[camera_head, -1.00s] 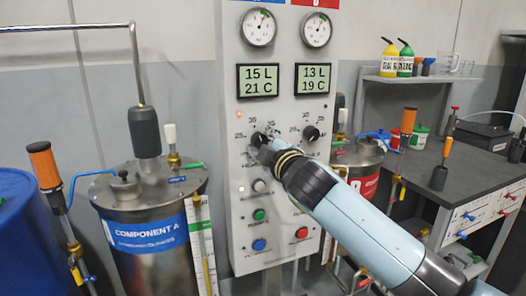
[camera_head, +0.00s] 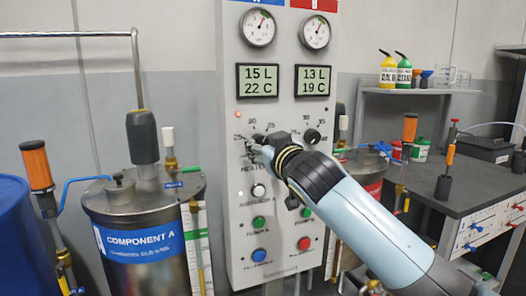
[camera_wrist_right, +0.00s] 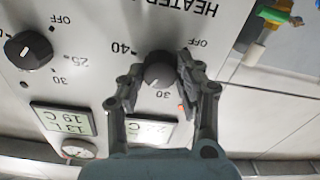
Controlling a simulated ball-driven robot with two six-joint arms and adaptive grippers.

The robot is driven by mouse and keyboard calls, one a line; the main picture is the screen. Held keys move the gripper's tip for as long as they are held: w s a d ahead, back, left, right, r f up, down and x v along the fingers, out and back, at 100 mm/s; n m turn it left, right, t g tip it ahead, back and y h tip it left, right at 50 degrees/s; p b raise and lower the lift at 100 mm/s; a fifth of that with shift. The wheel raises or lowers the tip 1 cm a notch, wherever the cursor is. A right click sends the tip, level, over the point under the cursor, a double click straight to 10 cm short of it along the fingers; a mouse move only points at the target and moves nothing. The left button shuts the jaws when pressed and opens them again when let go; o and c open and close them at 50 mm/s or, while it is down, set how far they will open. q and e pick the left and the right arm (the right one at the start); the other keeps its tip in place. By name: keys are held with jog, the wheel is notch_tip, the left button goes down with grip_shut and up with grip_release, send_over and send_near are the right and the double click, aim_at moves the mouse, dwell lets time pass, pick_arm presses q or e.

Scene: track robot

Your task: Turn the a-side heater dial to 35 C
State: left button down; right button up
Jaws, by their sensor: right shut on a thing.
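The a-side heater dial (camera_head: 257,139) is a black knob on the left of the grey control panel (camera_head: 280,185), partly hidden by my right gripper (camera_head: 262,147) in the head view. In the right wrist view, which is upside down, the dial (camera_wrist_right: 158,72) sits between the two fingers of my right gripper (camera_wrist_right: 154,74), which is shut on it. The dial's pointer is not clear enough to read. The a-side display (camera_head: 258,80) reads 15 L, 22 C. My left gripper is out of view.
The b-side dial (camera_head: 312,136) is close to the right of my gripper. Push buttons, including a red one (camera_head: 304,243), sit below the dials. A Component A drum (camera_head: 150,215) stands left of the panel. A dark workbench (camera_head: 460,190) is at right.

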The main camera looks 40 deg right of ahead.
jog(key=shift+f+m+b, duration=0.15)
jog(key=shift+m+b, duration=0.3)
jog(key=shift+m, duration=0.65)
jog(key=o, duration=1.1)
jog(key=shift+o, duration=0.2)
jog(key=v, duration=1.2)
